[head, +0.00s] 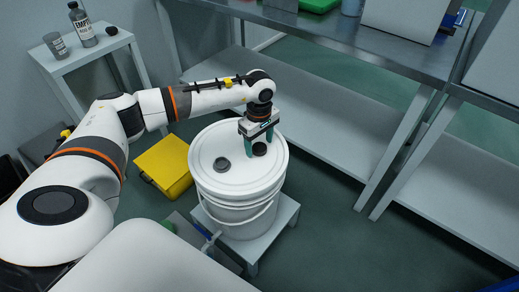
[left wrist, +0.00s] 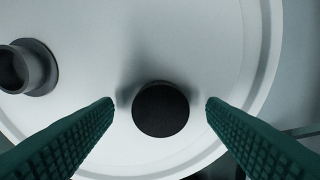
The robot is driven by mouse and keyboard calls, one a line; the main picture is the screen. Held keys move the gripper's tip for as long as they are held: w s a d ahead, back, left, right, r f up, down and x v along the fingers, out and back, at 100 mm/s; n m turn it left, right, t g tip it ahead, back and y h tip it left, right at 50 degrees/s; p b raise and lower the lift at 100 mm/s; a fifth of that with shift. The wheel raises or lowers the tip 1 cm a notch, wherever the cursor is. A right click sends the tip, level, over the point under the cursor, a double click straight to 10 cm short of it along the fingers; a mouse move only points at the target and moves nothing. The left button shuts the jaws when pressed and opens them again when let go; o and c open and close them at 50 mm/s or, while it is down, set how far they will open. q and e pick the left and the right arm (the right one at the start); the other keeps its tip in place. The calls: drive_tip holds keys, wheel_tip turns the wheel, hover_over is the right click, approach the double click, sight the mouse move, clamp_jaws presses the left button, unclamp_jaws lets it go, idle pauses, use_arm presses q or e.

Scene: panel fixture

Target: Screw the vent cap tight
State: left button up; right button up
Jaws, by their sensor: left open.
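The vent cap (head: 260,149) is a small dark round cap on the white lid (head: 225,180) of a bucket, to the right of the lid's middle. In the left wrist view the cap (left wrist: 160,109) lies between the two green fingers, with a gap on each side. My left gripper (head: 258,153) is open, pointing down over the cap, its fingers on either side of it. The cap's thread and how deep it sits are hidden. My right gripper is not in view.
A grey open spout (head: 222,164) stands on the lid, left of the cap. The white bucket (head: 235,205) stands on a small light stool (head: 285,212). A yellow box (head: 164,166) is left of it. A metal shelf (head: 330,130) runs behind and right.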

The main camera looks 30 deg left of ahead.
use_arm(q)
drive_tip(key=shift+f, duration=0.4)
drive_tip(key=c, duration=1.1)
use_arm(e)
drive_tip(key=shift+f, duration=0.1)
use_arm(q)
drive_tip(key=shift+r, duration=0.1)
drive_tip(key=shift+c, duration=0.2)
